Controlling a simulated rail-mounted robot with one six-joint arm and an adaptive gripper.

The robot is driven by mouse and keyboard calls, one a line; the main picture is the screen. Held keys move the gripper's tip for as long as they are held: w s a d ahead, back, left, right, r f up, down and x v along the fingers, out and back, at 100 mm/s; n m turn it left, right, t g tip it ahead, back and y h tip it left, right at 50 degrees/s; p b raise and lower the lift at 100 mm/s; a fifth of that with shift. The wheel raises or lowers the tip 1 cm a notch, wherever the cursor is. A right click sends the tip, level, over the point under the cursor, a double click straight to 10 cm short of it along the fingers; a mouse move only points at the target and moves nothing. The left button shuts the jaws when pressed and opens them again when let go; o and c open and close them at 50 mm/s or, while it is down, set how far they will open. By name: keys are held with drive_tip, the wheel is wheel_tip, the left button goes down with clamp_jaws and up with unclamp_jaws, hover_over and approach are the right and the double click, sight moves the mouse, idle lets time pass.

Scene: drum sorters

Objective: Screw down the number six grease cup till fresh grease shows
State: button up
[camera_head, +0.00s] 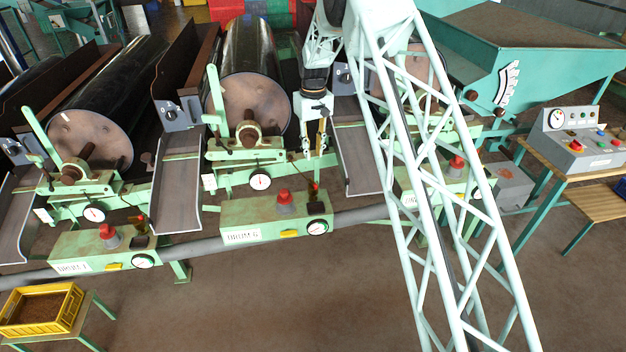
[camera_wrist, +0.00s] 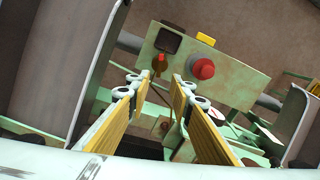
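The green control box labelled DRUM 6 (camera_head: 262,218) stands in front of the middle drum. A small red-orange fitting on a stem (camera_head: 316,187) rises behind its right end and may be the grease cup; I cannot tell for certain. My gripper (camera_head: 314,154) points down above and behind this fitting, apart from it. In the wrist view the gripper (camera_wrist: 158,80) is open and empty. The red-orange fitting (camera_wrist: 160,62) shows just beyond the gap between the fingertips. No grease can be made out.
A red mushroom button (camera_head: 285,200) stands on the box left of the fitting, and a dial gauge (camera_head: 317,227) is on its front. A sloping metal chute (camera_head: 358,160) is close on the right. A grey pipe (camera_head: 365,214) runs along the front.

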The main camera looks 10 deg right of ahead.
sight(313, 181)
drive_tip(key=shift+w+f, duration=0.1)
drive_tip(key=shift+f, duration=0.3)
drive_tip(key=shift+f, duration=0.15)
drive_tip(key=shift+f, duration=6.75)
clamp_jaws()
